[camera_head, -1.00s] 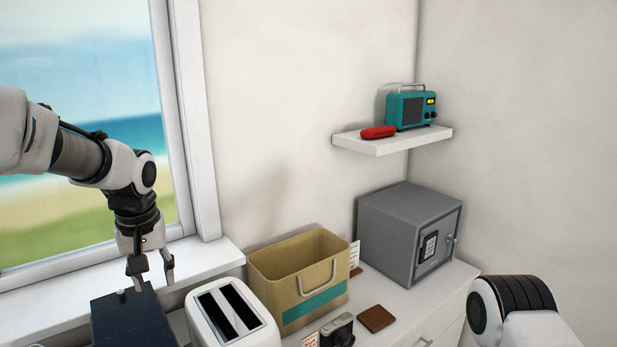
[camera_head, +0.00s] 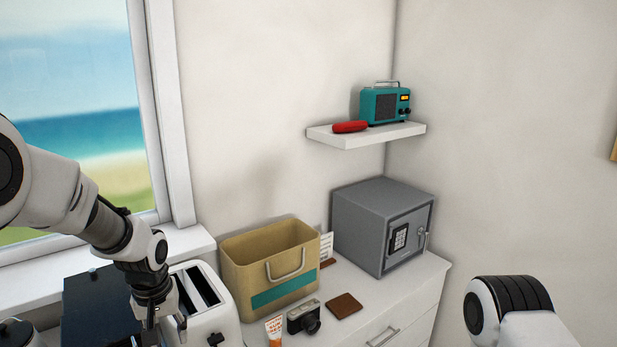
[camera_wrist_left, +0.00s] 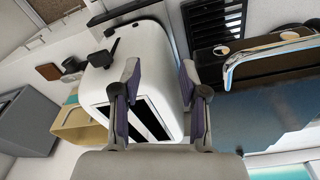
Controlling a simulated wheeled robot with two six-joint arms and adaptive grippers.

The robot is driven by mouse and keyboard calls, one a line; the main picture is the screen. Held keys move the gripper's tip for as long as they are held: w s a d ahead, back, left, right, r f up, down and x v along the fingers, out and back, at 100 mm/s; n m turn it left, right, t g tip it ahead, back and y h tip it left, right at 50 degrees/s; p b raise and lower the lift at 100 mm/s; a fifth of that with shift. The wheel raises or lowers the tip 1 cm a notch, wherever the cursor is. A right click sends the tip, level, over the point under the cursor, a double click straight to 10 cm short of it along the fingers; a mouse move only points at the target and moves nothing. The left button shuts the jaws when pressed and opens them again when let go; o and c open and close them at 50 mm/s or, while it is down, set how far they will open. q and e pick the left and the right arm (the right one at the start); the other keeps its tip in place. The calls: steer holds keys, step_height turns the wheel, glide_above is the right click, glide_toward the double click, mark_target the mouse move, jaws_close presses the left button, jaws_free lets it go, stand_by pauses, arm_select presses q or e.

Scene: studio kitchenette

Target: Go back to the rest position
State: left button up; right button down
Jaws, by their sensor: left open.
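My left gripper (camera_head: 163,320) points down in the head view, in front of the left side of the white toaster (camera_head: 218,322). In the left wrist view the left gripper (camera_wrist_left: 157,75) is open with nothing between its fingers, and the toaster (camera_wrist_left: 155,40) with its dark slots lies behind them. I cannot tell whether the fingers touch the toaster. The right arm's elbow shows at the lower right of the head view; its gripper is out of view.
A dark appliance (camera_head: 92,305) stands left of the toaster. To the right are a tan bin (camera_head: 240,270), a camera (camera_head: 303,319), a tube (camera_head: 274,330), a brown wallet (camera_head: 344,306) and a grey safe (camera_head: 370,235). A shelf (camera_head: 400,133) holds a radio (camera_head: 384,105) and red case (camera_head: 350,127).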

arm_select(q)
steer(key=s+d+f+m, duration=0.1)
steer(key=s+d+f, duration=0.1)
steer(key=s+f, duration=0.75)
steer(key=s+d+f+m, duration=0.1)
steer(key=s+f, duration=0.5)
steer(key=f, duration=0.6)
steer(key=s+f+m+g, duration=0.1)
steer(key=s+f, duration=0.2)
steer(key=s, duration=0.5)
steer(key=s+f, duration=0.4)
steer(key=s, duration=0.4)
step_height(320, 180, down, 13)
steer(key=b, duration=1.3)
arm_select(e)
step_height(320, 180, down, 13)
steer(key=shift+s+d, duration=0.35)
steer(key=shift+d, duration=0.05)
arm_select(q)
steer(key=shift+a+r, duration=0.1)
arm_select(e)
steer(key=shift+f, duration=0.1)
